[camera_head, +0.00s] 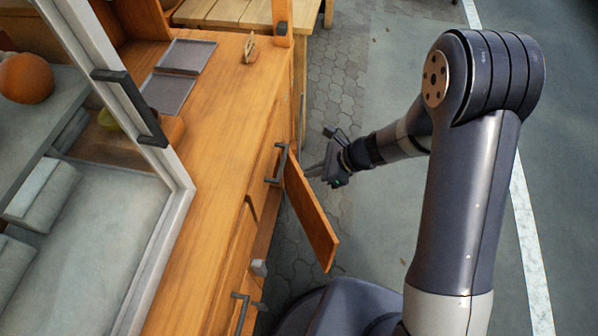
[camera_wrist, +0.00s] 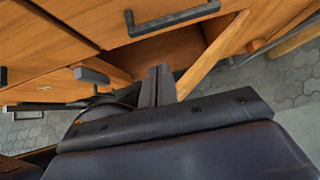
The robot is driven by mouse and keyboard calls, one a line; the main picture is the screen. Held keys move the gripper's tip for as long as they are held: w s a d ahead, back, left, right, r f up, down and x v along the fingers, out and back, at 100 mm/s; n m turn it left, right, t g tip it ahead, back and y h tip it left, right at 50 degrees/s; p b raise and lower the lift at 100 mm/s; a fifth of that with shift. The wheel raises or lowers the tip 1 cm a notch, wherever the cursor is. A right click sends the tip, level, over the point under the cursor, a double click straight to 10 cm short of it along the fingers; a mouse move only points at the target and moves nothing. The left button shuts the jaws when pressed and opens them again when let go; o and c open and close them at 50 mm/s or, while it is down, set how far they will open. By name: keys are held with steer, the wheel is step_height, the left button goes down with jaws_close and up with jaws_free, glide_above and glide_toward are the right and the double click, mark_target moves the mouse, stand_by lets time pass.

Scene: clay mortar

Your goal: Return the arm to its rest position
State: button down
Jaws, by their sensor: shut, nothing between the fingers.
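My gripper (camera_head: 314,171) is in the middle of the head view, at the end of my arm, which reaches left toward the wooden cabinet (camera_head: 215,190). Its fingers point left toward the cabinet front, just beside an open wooden door (camera_head: 311,217). In the wrist view the fingers (camera_wrist: 157,84) are together with nothing between them. Behind them show the cabinet front (camera_wrist: 60,45), a dark opening and the edge of the open door (camera_wrist: 212,55). Whether the fingers touch the door or a handle cannot be told.
Dark bar handles stick out from the cabinet, one near the door (camera_head: 279,164) and one lower down (camera_head: 240,312). Grey trays (camera_head: 187,55) and a small wooden item (camera_head: 250,48) lie on the top. A white-framed glass panel (camera_head: 180,205) stands left. Paved ground (camera_head: 395,235) right is open.

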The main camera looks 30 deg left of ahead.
steer(key=v, duration=0.7)
steer(key=shift+d+r, duration=0.2)
steer(key=shift+d, duration=0.05)
steer(key=a+r+x, duration=0.1)
steer(key=r+x, duration=0.1)
steer(key=x, duration=1)
steer(key=shift+s+a+f, duration=0.25)
steer(key=shift+a+f, duration=0.1)
steer(key=shift+a, duration=0.3)
steer(key=shift+d, duration=0.15)
